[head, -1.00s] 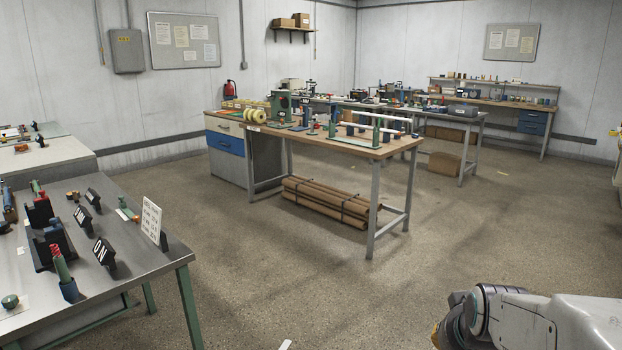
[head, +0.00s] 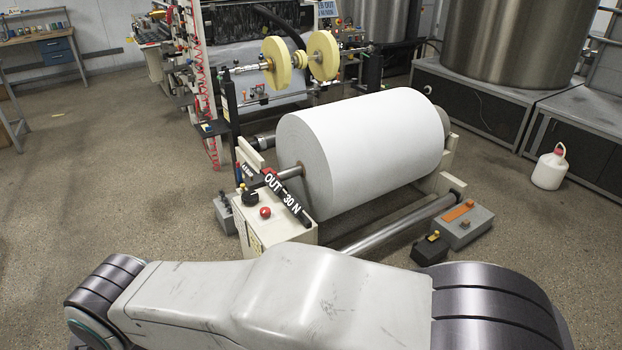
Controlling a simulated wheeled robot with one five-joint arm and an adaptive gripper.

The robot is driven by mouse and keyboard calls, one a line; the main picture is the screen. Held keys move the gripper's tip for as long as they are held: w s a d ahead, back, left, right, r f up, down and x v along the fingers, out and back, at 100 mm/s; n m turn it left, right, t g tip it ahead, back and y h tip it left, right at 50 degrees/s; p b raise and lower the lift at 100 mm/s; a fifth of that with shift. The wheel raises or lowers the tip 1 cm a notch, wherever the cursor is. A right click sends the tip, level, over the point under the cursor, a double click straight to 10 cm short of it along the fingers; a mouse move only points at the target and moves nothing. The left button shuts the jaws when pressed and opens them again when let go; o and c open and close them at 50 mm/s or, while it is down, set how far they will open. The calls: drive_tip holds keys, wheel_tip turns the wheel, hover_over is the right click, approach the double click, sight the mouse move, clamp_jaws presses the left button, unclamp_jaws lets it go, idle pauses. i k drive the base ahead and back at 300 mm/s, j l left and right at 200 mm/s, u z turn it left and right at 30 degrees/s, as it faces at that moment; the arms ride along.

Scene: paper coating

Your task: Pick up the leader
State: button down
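I cannot make out a leader as a separate piece in the head view. A large white paper roll (head: 375,145) lies on its side on a low unwind stand (head: 275,225) in the middle, and no loose sheet end shows on it. My arm crosses the bottom of the view in front of the stand. My gripper is outside the picture, so its state and what it may hold are hidden.
A coating machine (head: 205,90) with two yellow discs (head: 323,55) stands behind the roll. A grey box with an orange strip (head: 464,222) and a black box (head: 429,247) lie right of the stand. A white jug (head: 549,168) stands farther right.

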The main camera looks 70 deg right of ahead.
sight(469, 205)
drive_tip(key=z, duration=3.7)
drive_tip(key=i+z, duration=0.15)
drive_tip(key=z, duration=0.15)
drive_tip(key=i+l+z, duration=0.1)
drive_tip(key=z, duration=0.2)
drive_tip(key=i, duration=3.55)
